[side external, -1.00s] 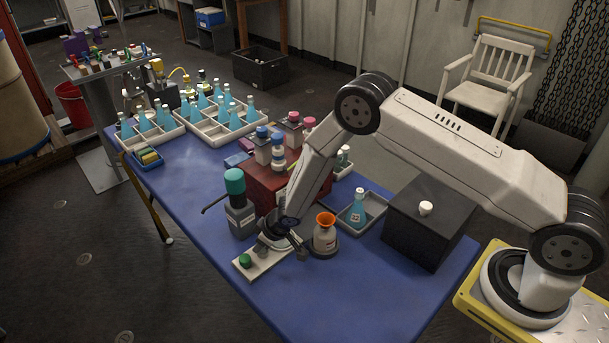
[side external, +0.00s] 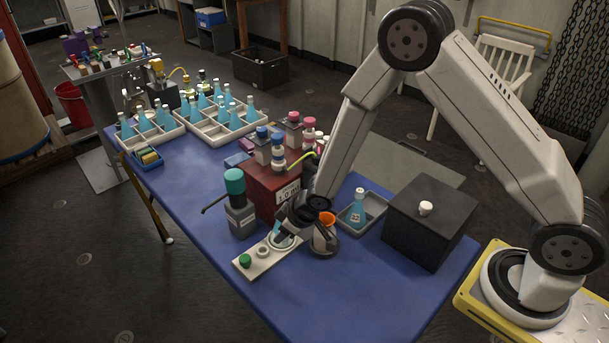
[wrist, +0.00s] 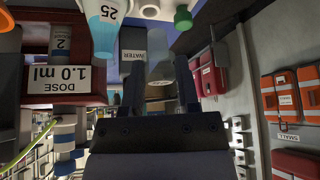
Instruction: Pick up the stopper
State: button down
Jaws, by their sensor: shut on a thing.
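A pale, greyish, partly see-through piece (wrist: 160,72), which I take for the stopper, shows between the dark fingers in the wrist view. Its outline is unclear, and the fingers hide it in the side view. A blue flask marked 25 (wrist: 103,25) stands beside the fingers, at the gripper end of the rack. A green stopper (side external: 245,260) sits at the rack's other end, apart from my gripper; it also shows in the wrist view (wrist: 183,18).
The grey WATER bottle (side external: 239,217) and red DOSE box (side external: 262,190) stand close behind my gripper. An orange-topped bottle (side external: 324,238) is just to its right. A tray with a flask (side external: 357,212) and a black box (side external: 430,230) stand farther right. The front table is clear.

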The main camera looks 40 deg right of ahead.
jog(key=s+d+r, duration=0.1)
jog(key=s+r, duration=0.1)
jog(key=s, duration=0.4)
jog(key=shift+r, duration=0.35)
jog(key=shift+w, duration=0.1)
jog(key=w, duration=0.4)
jog(key=w+r, duration=0.1)
jog(key=w, duration=0.1)
jog(key=shift+w+d, duration=0.1)
jog(key=shift+w, duration=0.15)
jog(key=shift+w+d+r, duration=0.25)
jog(key=shift+w+d, duration=0.45)
jog(key=shift+w, duration=0.5)
jog(key=shift+w+d+r, duration=0.3)
jog(key=shift+w+d, duration=0.35)
jog(key=shift+w, duration=0.5)
jog(key=shift+w+d+r, duration=0.25)
jog(key=shift+w+d, duration=0.45)
jog(key=shift+w, duration=0.5)
jog(key=shift+f, duration=0.25)
